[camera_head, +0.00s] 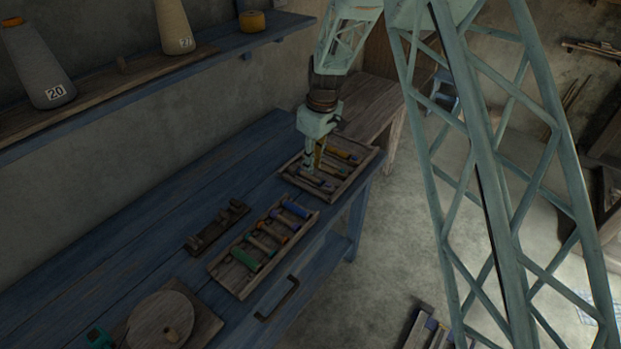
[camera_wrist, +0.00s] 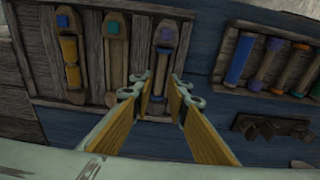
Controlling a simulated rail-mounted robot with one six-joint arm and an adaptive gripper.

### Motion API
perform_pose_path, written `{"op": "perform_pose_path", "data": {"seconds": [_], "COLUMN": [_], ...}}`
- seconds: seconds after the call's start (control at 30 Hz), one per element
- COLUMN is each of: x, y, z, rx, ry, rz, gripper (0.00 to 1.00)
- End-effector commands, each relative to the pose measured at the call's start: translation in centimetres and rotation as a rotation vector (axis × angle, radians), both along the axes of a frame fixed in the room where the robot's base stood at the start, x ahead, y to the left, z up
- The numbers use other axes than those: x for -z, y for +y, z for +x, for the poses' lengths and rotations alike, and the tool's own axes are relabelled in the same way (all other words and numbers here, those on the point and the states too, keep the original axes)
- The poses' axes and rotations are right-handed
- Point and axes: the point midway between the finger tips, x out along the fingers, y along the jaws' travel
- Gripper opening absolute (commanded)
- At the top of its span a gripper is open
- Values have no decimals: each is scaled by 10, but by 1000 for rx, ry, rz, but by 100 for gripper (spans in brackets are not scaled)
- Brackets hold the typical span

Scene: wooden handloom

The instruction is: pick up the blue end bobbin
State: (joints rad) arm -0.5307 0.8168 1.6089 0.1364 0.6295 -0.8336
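In the wrist view, several slim wooden shuttle-like pieces lie in a wooden tray (camera_wrist: 190,14). The left one has a blue end (camera_wrist: 63,22) and yellow thread. The middle one has a teal end (camera_wrist: 112,28). The third has a purplish end (camera_wrist: 165,34) with a small blue patch below it. My gripper (camera_wrist: 162,88) is open, its yellow-padded fingers on either side of the third piece's lower part, which they partly hide. I cannot tell whether they touch it. In the head view, my gripper (camera_head: 314,170) points down into the far tray (camera_head: 289,179).
A nearer tray (camera_head: 226,284) holds blue, orange and green bobbins. A dark wooden rack (camera_head: 205,240) and a round wooden disc (camera_head: 160,318) are also on the blue bench (camera_head: 130,262). A wall shelf (camera_head: 105,88) carries large thread cones.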

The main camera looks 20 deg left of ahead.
Motion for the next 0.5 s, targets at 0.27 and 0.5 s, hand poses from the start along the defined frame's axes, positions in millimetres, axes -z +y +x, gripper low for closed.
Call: {"op": "perform_pose_path", "data": {"seconds": [0.27, 0.5], "x": [24, 46], "y": [3, 6], "z": [0, 1], "rx": [0, 0], "ry": [1, 0], "rz": [-1, 0], "gripper": [15, 15]}}
